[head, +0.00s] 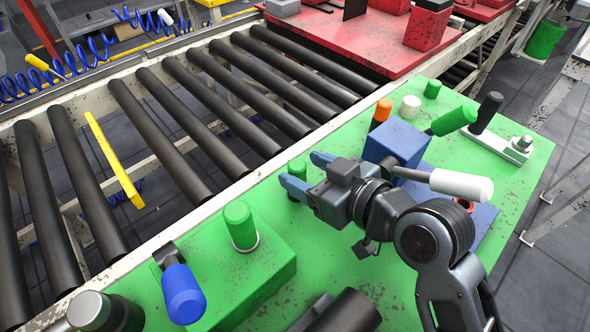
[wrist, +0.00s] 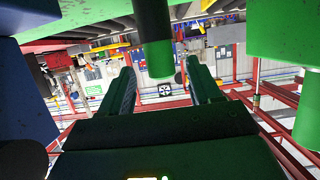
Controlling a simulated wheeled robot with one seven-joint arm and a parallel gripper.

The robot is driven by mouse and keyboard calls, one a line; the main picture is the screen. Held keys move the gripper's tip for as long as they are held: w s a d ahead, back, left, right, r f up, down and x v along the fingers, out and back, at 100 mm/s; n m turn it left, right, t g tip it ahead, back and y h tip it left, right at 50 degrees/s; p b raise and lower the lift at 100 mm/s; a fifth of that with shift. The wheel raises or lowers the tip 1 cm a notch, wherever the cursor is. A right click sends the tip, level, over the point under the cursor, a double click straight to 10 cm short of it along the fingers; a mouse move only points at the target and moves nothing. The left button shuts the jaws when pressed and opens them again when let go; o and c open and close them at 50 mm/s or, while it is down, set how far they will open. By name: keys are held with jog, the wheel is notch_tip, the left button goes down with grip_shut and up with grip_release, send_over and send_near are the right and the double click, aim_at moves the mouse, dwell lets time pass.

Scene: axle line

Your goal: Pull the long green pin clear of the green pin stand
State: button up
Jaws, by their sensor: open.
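A green pin (head: 297,168) stands upright at my gripper's fingertips, near the table edge by the rollers. In the wrist view this pin (wrist: 157,45) shows between the two fingers, with a gap on each side. Its foot is hidden behind my fingers in the head view. My gripper (head: 307,173) is open and holds nothing. A green block (head: 265,262) stands at the lower left with a shorter-looking green pin (head: 240,226) upright in a pale ring on it. I cannot tell for sure which support is the pin stand.
A blue block (head: 398,140) stands beside my wrist, with a white-ended handle (head: 460,184) close by. A blue-ended handle (head: 182,293) is at the lower left. Orange (head: 383,110) and white (head: 410,106) pegs stand behind. Black rollers (head: 160,135) run beyond the green table (head: 520,172).

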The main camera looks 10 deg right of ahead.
aim_at(290, 165)
jog(key=shift+p+x, duration=0.35)
jog(key=shift+x, duration=1.95)
jog(key=shift+c, duration=0.4)
jog(key=c, duration=1)
notch_tip(290, 165, up, 10)
